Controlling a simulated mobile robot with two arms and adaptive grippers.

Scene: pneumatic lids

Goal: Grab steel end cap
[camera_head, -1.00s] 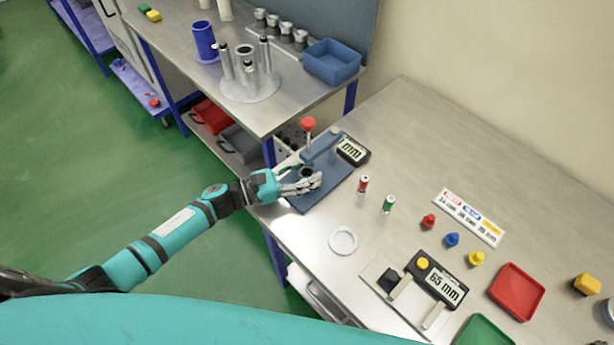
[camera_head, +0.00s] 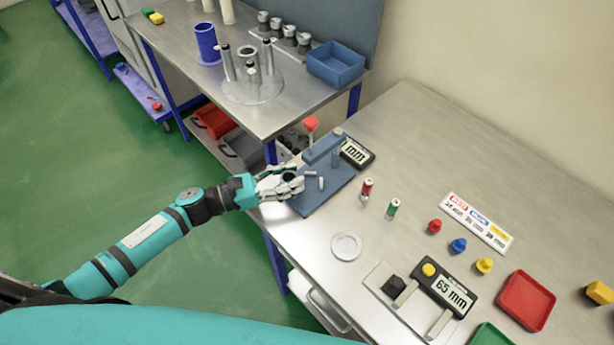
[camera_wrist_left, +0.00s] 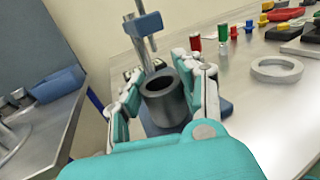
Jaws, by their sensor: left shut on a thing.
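The steel end cap (camera_wrist_left: 166,103) is a dark grey, hollow cylinder with an open top. In the left wrist view it sits upright between the two fingers of my left gripper (camera_wrist_left: 168,78), which is shut on it. In the head view the left gripper (camera_head: 294,180) holds the cap at the near-left end of the blue press fixture (camera_head: 333,191), and the fingers hide most of the cap. My right gripper is not in view.
The press has a red knob (camera_head: 311,124). Red (camera_head: 367,189) and green (camera_head: 392,208) cylinders, a pale ring (camera_head: 345,246), a 65 mm gauge (camera_head: 445,288) and a red tray (camera_head: 526,300) lie to the right. A higher bench (camera_head: 185,70) stands behind.

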